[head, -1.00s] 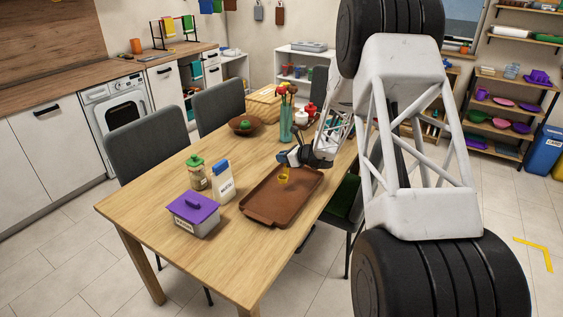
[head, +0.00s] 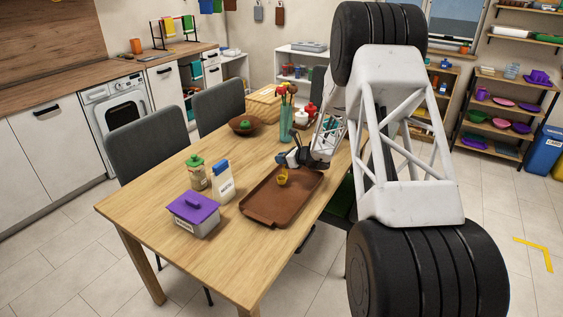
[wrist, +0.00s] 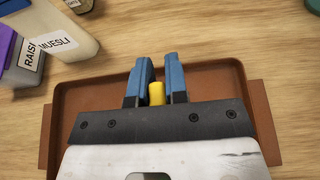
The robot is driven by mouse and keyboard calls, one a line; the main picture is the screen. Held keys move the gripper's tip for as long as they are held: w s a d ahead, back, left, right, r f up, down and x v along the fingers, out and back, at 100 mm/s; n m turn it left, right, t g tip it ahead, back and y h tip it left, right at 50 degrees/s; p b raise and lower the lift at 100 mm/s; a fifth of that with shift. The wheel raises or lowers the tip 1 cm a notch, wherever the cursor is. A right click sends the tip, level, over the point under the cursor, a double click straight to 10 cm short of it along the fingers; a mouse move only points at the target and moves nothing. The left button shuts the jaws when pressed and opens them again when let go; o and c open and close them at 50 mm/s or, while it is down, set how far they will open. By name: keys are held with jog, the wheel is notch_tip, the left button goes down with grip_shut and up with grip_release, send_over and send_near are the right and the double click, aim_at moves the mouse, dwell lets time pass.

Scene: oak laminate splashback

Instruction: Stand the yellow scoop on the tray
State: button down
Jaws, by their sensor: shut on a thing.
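The yellow scoop (head: 282,180) is at the brown tray, over its far half; whether it touches the tray surface I cannot tell. In the wrist view the scoop (wrist: 157,93) shows as a short yellow piece between the two blue fingertips; the rest of it is hidden by my gripper. My gripper (head: 287,160) is shut on the scoop, just above the tray (head: 262,208). In the wrist view my gripper (wrist: 156,88) lies over the middle of the tray (wrist: 215,76).
A purple-lidded raisin box (head: 194,214), a muesli carton (head: 223,182) and a green-lidded jar (head: 196,174) stand left of the tray. A vase of flowers (head: 286,122) and a brown bowl (head: 241,125) stand behind. The tray's near half is clear.

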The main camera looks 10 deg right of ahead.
jog(key=shift+f, duration=0.6)
jog(key=shift+f, duration=0.15)
jog(key=c, duration=1.1)
grip_release()
jog(key=v, duration=1.2)
